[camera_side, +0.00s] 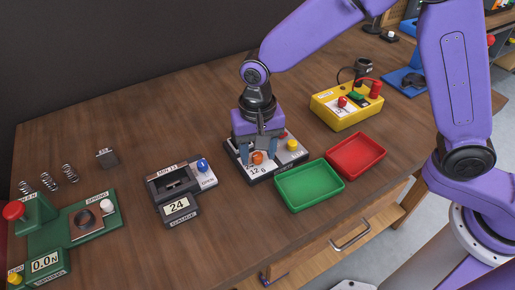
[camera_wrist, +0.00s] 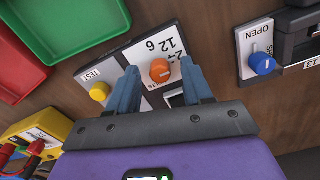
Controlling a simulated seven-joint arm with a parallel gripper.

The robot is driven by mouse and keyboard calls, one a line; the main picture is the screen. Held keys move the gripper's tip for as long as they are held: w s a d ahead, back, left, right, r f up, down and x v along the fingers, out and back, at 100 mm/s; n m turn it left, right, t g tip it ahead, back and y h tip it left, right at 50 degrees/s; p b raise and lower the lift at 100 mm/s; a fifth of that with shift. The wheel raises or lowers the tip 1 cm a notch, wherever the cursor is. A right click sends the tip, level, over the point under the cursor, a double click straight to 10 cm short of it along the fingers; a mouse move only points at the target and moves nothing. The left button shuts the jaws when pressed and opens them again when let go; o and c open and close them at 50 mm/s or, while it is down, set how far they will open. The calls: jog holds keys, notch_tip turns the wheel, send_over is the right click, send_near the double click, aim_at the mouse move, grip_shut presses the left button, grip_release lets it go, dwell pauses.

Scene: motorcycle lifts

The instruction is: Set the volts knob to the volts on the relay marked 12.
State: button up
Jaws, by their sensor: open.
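The volts knob (camera_side: 257,158) is an orange dial on a dark-edged tester panel, with 6, 12 and 24 printed around it. In the wrist view the knob (camera_wrist: 160,70) has a short white pointer line pointing roughly right in the picture, toward the printed numbers; its exact setting is hard to tell. My gripper (camera_wrist: 160,66) is open, with one finger on each side of the knob; contact is not clear. A small dark grey block (camera_side: 107,160), possibly a relay, stands on the table at left; its white label is too small to read.
A yellow test button (camera_wrist: 100,91) is on the same panel. Green (camera_side: 309,187) and red (camera_side: 356,156) trays lie to the right, a yellow meter box (camera_side: 345,106) behind. A gauge reading 24 (camera_side: 179,207) with a blue-knobbed unit (camera_side: 202,166) and a green spring tester (camera_side: 95,228) stand left.

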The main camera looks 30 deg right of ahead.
grip_shut()
jog(key=shift+n, duration=0.3)
jog(key=n, duration=0.4)
jog(key=shift+n, duration=2.1)
grip_release()
